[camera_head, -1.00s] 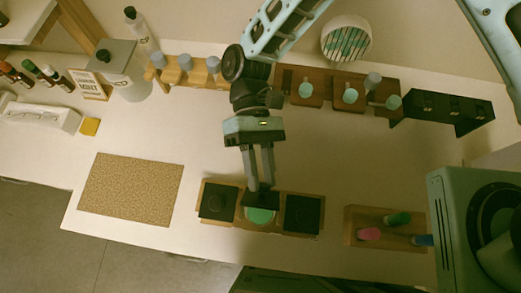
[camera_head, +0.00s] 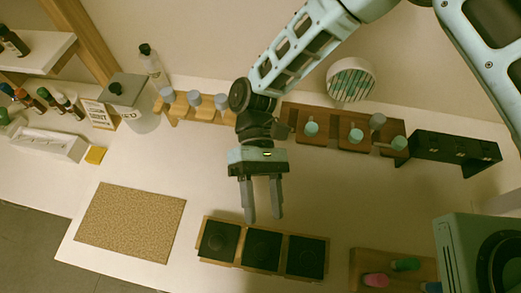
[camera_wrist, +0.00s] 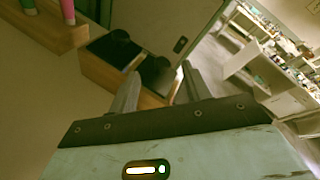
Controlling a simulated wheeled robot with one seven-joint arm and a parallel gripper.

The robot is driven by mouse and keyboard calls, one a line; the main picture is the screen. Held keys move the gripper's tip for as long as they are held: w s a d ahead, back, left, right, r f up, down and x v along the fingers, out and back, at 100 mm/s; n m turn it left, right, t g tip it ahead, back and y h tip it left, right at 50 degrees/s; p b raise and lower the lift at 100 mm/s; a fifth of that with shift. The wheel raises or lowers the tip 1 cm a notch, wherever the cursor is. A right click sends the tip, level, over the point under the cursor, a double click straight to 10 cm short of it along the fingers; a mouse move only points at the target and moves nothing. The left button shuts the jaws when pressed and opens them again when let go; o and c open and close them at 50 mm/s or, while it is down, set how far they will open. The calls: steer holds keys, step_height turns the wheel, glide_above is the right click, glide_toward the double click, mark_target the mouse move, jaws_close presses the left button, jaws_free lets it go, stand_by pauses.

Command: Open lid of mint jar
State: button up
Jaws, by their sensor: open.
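A wooden box (camera_head: 282,271) near the table's front edge holds three compartments in a row, each topped by a square black lid with a round knob. The middle lid (camera_head: 262,249) lies flat and covers the compartment that showed green earlier, apparently the mint jar. The left lid (camera_head: 219,241) and right lid (camera_head: 306,257) are also down. My gripper (camera_head: 263,219) is open and empty, with its fingers pointing down above and just behind the middle lid, apart from it. In the wrist view, black lids (camera_wrist: 157,72) show between and beside the fingers.
A tan mat (camera_head: 130,222) lies to the left. A wooden holder (camera_head: 362,268) with pink and green items and a pale machine (camera_head: 470,235) stand to the right. The table's middle is clear.

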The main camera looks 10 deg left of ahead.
steer(key=b+v, duration=0.5)
steer(key=v, duration=1.1)
steer(key=shift+r, duration=0.1)
steer(key=s+d+r+m+t+y, duration=0.1)
steer(key=s+d+t, duration=0.3)
steer(key=d, duration=0.5)
steer(key=s+d+r+m+t+y, duration=0.1)
steer(key=s+d+r+t+y, duration=0.2)
steer(key=d+t, duration=0.6)
steer(key=shift+s+d+r+m+t, duration=0.3)
steer(key=shift+s+d+r, duration=0.15)
steer(key=shift+r, duration=0.35)
steer(key=shift+s+d+t, duration=0.2)
steer(key=shift+d+t, duration=0.1)
steer(key=shift+d, duration=0.2)
